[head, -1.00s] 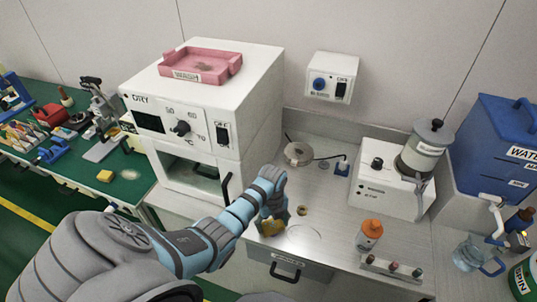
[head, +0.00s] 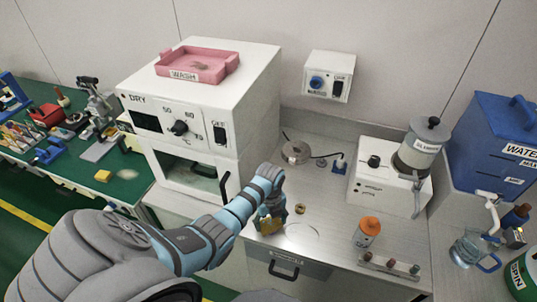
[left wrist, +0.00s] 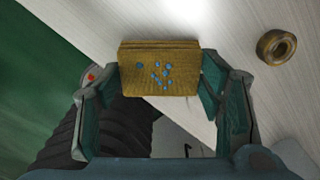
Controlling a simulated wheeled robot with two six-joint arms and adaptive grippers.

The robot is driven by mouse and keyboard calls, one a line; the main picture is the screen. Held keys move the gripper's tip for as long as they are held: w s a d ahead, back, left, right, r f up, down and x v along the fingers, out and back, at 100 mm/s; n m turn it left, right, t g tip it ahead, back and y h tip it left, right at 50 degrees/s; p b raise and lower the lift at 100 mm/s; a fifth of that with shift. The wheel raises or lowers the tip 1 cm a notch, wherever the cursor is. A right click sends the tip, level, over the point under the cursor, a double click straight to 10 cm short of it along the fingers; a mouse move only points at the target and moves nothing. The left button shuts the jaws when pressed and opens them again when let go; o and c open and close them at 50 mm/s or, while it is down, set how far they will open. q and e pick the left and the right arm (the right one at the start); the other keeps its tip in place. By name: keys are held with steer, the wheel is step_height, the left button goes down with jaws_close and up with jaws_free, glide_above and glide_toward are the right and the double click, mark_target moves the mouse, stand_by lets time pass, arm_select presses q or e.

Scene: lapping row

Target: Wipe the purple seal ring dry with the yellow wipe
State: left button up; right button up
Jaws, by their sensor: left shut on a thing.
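My left gripper (head: 268,217) is shut on a folded yellow-brown wipe (left wrist: 158,68) with blue spots on its face. The wipe also shows in the head view (head: 267,227), low over the front of the steel counter; I cannot tell whether it touches the surface. A brass-brown ring (left wrist: 277,45) lies apart from the gripper, to its right; it also shows in the head view (head: 299,209). I see no ring that is clearly purple. A small dark round piece (head: 321,164) lies further back, too small to tell its colour. My right gripper is out of view.
The dryer (head: 240,95) with a pink tray (head: 190,76) on top stands left of the counter. An orange-capped bottle (head: 366,237) and a small rack (head: 385,267) stand front right. A white machine (head: 372,193) is behind them. The counter's middle is mostly clear.

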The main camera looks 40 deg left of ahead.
arm_select(q)
steer(key=shift+w+a, duration=0.3)
steer(key=shift+a, duration=0.35)
